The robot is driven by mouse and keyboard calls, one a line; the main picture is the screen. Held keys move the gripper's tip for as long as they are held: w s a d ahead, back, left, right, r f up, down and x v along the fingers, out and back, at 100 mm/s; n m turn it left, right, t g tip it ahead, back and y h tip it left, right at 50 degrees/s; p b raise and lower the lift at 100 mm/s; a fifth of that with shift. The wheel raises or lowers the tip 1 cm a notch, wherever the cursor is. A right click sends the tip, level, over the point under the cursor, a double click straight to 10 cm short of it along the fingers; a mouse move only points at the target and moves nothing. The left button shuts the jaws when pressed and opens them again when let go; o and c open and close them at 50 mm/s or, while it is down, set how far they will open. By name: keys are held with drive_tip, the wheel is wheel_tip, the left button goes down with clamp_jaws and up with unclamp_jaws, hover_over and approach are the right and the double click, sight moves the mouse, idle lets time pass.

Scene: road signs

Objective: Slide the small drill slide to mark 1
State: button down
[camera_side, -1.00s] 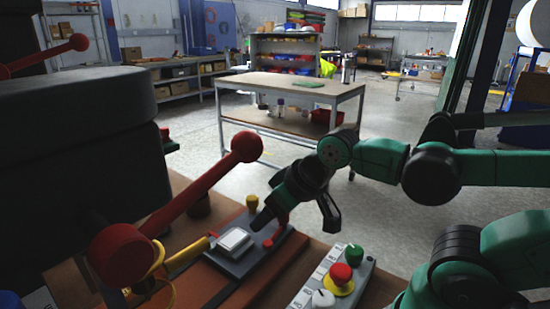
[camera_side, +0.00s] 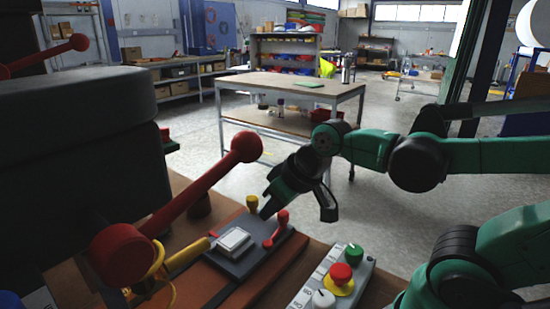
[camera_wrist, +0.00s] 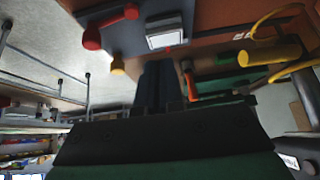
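A dark plate (camera_side: 262,262) lies on the brown bench and carries a pale square block (camera_side: 233,242), a red handle (camera_side: 279,226) and a yellow knob (camera_side: 252,203). In the wrist view the pale block (camera_wrist: 166,28) and red handle (camera_wrist: 108,27) show near the top. I cannot tell for sure which part is the small drill slide, and no mark 1 is readable.
A control box (camera_side: 328,285) with green and red buttons and a white knob stands at the bench's front right. A large dark machine (camera_side: 80,140) with red ball-ended levers (camera_side: 243,148) fills the left. A yellow handle (camera_side: 188,255) lies left of the plate.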

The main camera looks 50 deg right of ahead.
drive_tip(key=w+d+g+y, duration=0.2)
drive_tip(key=w+d, duration=0.2)
drive_tip(key=n+y, duration=0.1)
drive_tip(key=y, duration=0.2)
approach(245, 228)
drive_tip(key=x, duration=0.5)
drive_tip(key=w+a+r+x, duration=0.1)
drive_tip(key=x, duration=0.1)
drive_tip(key=shift+a+f, duration=0.1)
drive_tip(key=shift+f, duration=0.1)
drive_tip(key=a, duration=1.2)
drive_tip(key=shift+a, duration=0.25)
drive_tip(key=shift+d+r, duration=0.1)
